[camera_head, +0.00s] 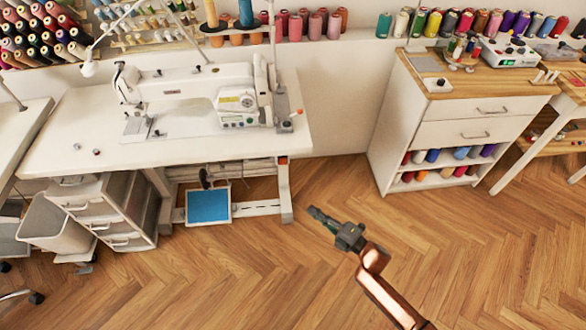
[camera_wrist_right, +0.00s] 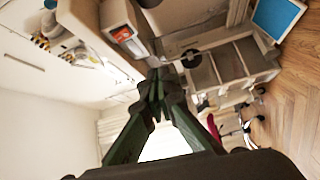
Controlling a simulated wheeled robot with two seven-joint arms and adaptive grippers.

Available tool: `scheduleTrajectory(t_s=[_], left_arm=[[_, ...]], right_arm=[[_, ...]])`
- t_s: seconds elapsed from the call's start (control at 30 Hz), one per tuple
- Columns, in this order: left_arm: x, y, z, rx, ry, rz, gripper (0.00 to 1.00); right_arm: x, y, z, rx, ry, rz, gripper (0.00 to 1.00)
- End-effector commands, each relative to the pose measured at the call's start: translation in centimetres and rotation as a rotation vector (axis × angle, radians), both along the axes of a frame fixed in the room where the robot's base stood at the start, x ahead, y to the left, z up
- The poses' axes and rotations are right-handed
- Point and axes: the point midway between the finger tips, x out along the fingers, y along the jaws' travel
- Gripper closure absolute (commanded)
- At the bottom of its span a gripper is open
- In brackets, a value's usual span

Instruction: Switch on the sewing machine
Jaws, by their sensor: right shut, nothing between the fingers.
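The white sewing machine (camera_head: 190,90) stands on a white table (camera_head: 75,130) at the left of the head view. A small orange patch (camera_head: 283,161) shows under the table's right end. In the right wrist view a pale box with a red-orange patch (camera_wrist_right: 123,34) sits near the table, just beyond and left of my fingertips. I cannot tell for certain whether it is the power switch. My right gripper (camera_head: 313,212) is shut and empty, in front of the table's right leg in the head view; its closed fingers also show in the wrist view (camera_wrist_right: 157,78). My left gripper is out of view.
A blue-topped pedal (camera_head: 209,205) lies under the table, beside a drawer unit (camera_head: 105,205) and a bin (camera_head: 55,225). A white cabinet (camera_head: 460,108) stands at the right. The wooden floor between table and cabinet is clear.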

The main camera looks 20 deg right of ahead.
Motion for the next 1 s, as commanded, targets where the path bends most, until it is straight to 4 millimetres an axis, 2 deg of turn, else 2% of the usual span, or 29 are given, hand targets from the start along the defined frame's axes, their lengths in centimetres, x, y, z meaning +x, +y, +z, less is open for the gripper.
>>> scheduleTrajectory(t_s=[0.03, 0.1, 0.2, 0.67, 0.83, 1.0], left_arm=[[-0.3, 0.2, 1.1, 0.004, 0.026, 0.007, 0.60], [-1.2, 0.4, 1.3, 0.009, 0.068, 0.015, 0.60], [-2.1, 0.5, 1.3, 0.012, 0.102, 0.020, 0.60], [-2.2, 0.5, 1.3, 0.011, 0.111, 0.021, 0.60], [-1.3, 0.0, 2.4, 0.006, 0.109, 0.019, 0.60], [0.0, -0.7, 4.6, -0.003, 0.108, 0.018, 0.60]], right_arm=[[1.3, -0.1, 3.4, -0.049, -0.058, 0.007, 1.00], [2.4, -0.2, 5.4, -0.103, -0.111, 0.014, 1.00], [3.2, -0.4, 6.8, -0.146, -0.149, 0.017, 1.00], [3.7, -0.2, 6.8, -0.155, -0.156, 0.019, 1.00], [5.7, 1.0, 6.9, -0.153, -0.156, 0.020, 1.00], [8.7, 2.7, 7.2, -0.152, -0.157, 0.021, 1.00]])
